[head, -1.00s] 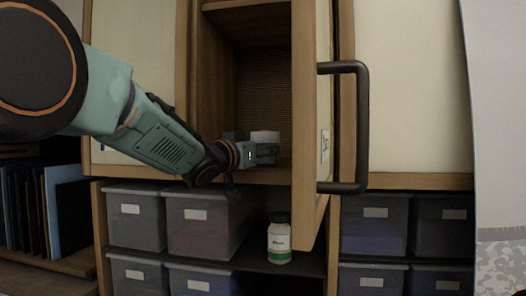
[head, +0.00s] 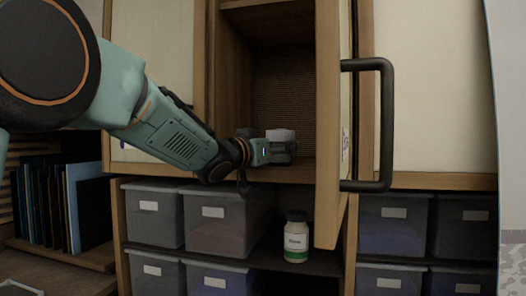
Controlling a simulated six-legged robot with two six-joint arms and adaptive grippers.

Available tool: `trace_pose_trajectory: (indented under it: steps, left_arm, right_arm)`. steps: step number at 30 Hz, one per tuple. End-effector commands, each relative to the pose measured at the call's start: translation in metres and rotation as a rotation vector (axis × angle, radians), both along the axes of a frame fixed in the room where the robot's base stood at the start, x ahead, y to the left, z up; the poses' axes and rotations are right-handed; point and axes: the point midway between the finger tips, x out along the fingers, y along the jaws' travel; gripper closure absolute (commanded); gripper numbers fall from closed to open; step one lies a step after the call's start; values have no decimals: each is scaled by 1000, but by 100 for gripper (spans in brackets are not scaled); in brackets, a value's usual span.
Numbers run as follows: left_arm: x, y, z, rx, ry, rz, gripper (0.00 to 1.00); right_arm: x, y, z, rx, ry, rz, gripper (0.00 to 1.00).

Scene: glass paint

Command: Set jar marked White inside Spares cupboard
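The open cupboard (head: 232,75) has wooden walls and a dark ribbed back. Its door (head: 328,130) stands swung out toward me. A label (head: 346,145) on the door is seen too steeply to read. My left gripper (head: 290,152) is at the cupboard's opening, low down, pointing right. I cannot tell whether its fingers are open or shut. A pale box-like thing (head: 281,134) shows just behind it, partly hidden; I cannot tell if they touch. A jar (head: 296,238) with a dark lid and a white and green label stands upright on the shelf below; its word is too small to read. My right gripper is not in view.
The door's large black handle (head: 386,125) juts out on the right. Grey labelled bins (head: 230,225) fill the lower shelves left and right. Upright dark and blue panels (head: 85,205) stand at far left. The upper part of the cupboard's inside looks clear.

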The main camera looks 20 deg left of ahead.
Motion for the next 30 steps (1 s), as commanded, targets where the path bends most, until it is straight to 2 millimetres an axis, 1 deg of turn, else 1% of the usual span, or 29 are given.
trace_pose_trajectory:
  steps: [3,14,15,16,20,24,30]
  left_arm:
    - [-17,7,-4,-1,-1,0,26]
    - [-81,30,-9,-3,0,-2,26]
    - [-84,32,-8,-4,6,-1,26]
    - [-87,34,-7,-3,5,-1,26]
    - [-97,37,-6,-3,3,-1,26]
    - [-104,39,-7,0,2,-2,26]
    - [-105,40,-9,1,2,-2,26]
  right_arm:
    - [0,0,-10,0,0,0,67]
    - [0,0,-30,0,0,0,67]
    - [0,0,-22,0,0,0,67]
    - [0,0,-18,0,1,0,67]
    - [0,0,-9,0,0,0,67]
    - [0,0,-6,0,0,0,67]
    - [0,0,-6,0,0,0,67]
